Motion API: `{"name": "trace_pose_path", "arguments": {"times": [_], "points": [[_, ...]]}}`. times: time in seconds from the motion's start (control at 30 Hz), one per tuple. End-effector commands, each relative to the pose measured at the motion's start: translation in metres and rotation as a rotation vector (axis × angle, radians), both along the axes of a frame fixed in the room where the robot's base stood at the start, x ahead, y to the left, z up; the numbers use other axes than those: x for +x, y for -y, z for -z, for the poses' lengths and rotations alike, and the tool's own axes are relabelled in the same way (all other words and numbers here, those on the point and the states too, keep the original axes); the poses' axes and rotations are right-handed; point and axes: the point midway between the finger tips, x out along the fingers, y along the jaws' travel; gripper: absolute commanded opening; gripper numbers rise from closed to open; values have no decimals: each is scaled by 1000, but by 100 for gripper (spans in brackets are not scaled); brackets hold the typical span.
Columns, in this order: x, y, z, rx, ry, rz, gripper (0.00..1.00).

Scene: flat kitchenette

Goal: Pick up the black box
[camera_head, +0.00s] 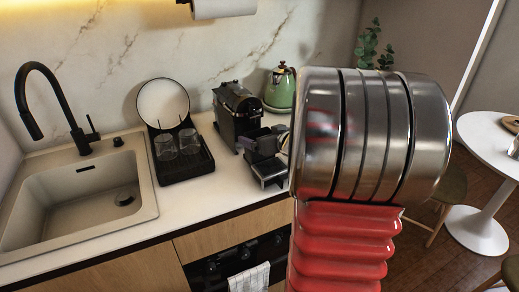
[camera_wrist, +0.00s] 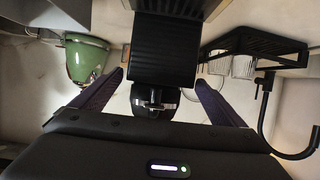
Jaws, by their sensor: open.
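The black boxy thing in view is a black coffee machine (camera_head: 238,112) on the white counter, left of the green kettle. I see no separate plain black box. In the wrist view, which appears upside down, a ribbed black block (camera_wrist: 166,50) shows beyond my gripper (camera_wrist: 159,80), between the fingers. The fingers are open, with nothing seen held between them. I cannot tell the gap to the block.
A black dish rack (camera_head: 183,160) with glasses and a round plate (camera_head: 163,103) stands left of the machine. The green kettle (camera_head: 280,88) is close on its right. A sink (camera_head: 80,195) with a black tap (camera_head: 50,95) is at left. Some bare counter (camera_head: 215,185) lies before the machine.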

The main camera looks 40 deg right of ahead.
Motion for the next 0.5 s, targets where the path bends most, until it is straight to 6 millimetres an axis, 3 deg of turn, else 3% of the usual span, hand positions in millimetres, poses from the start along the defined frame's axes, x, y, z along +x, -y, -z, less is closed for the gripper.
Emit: {"name": "trace_pose_path", "arguments": {"times": [0.2, 0.5], "points": [[16, 4, 7, -1, 0, 0, 94], [17, 4, 7, -1, 0, 0, 94]]}}
